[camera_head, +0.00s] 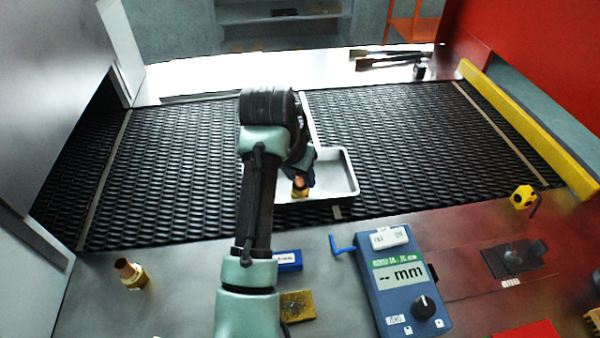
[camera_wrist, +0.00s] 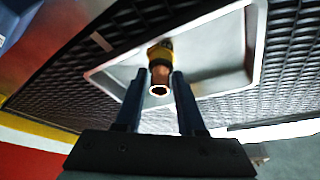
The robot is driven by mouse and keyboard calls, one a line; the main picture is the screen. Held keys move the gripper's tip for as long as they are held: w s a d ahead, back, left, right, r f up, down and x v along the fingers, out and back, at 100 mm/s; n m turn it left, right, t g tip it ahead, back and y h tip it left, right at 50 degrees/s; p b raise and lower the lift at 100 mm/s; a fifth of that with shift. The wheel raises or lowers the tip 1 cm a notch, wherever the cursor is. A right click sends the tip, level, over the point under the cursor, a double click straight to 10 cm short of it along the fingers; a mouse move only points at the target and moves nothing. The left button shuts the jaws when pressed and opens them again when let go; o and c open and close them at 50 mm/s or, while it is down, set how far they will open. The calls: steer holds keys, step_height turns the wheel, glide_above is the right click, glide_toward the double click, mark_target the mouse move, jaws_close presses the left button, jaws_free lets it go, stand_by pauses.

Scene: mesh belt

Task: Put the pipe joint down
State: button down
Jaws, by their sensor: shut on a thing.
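The pipe joint (camera_head: 300,187) has a copper tube end and a brass nut. It is over the pale metal tray (camera_head: 345,190) on the mesh belt, and I cannot tell whether it touches the tray floor. In the wrist view the pipe joint (camera_wrist: 160,72) sits between the two fingers of my gripper (camera_wrist: 158,85), its open copper end facing the camera. My gripper is shut on it. In the head view my arm hides much of the tray's left part and most of my gripper (camera_head: 302,176).
A second brass and copper joint (camera_head: 131,274) stands on the front ledge at left. A blue meter (camera_head: 398,283), a blue block (camera_head: 287,260) and a yellow tape measure (camera_head: 522,197) are on the ledge. The black mesh belt (camera_head: 410,130) is clear right of the tray.

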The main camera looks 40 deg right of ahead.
steer(key=c, duration=0.5)
jaws_free()
steer(key=shift+f, duration=0.1)
steer(key=p+v, duration=0.1)
steer(key=v, duration=1.1)
